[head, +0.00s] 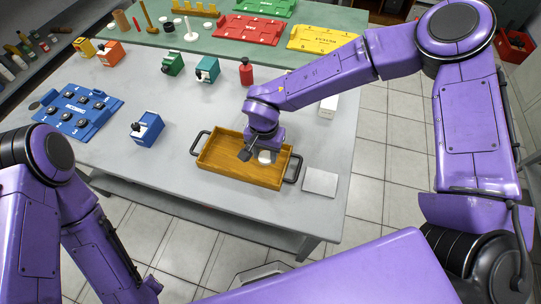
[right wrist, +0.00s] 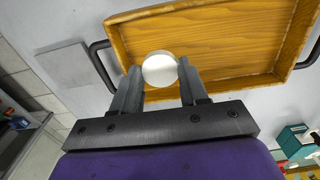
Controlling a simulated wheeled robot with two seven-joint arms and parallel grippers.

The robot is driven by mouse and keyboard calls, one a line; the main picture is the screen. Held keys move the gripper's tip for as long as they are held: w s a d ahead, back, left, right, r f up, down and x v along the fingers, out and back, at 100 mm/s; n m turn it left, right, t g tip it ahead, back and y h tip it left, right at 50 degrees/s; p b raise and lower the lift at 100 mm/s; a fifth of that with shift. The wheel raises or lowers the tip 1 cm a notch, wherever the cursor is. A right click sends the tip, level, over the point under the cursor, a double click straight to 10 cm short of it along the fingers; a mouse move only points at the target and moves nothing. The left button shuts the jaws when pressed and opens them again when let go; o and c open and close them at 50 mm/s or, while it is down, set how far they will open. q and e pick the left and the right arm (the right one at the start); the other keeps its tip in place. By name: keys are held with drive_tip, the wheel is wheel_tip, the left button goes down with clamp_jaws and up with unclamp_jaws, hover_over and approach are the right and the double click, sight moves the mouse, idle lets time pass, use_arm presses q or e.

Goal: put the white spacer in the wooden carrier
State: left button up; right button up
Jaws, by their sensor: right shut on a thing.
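The white spacer (head: 264,156) is a small round white piece. It also shows in the right wrist view (right wrist: 159,69), pinched between the two fingertips of my right gripper (right wrist: 158,76). In the head view my right gripper (head: 256,157) is over the wooden carrier (head: 222,168), a shallow tray with dark handles at its two ends. The carrier's bare wooden floor shows in the right wrist view (right wrist: 225,38). The spacer appears within the carrier's outline; I cannot tell its height above the floor. My left arm is at the lower left, and its gripper does not show.
A white square plate (head: 320,181) lies right of the carrier. A white block (head: 328,106) and a red bottle (head: 246,72) stand behind. A blue box (head: 147,129) and a blue tray (head: 78,111) are to the left. The table between them is clear.

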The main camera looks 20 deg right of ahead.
sight(271, 166)
drive_tip(key=d+f, duration=0.1)
drive_tip(key=w+d+f, duration=0.1)
drive_tip(key=shift+f, duration=0.4)
drive_tip(key=shift+s+f, duration=0.1)
drive_tip(key=shift+f, duration=1.4)
drive_tip(key=o, duration=0.7)
wheel_tip(271, 166, up, 12)
drive_tip(key=shift+r, duration=0.1)
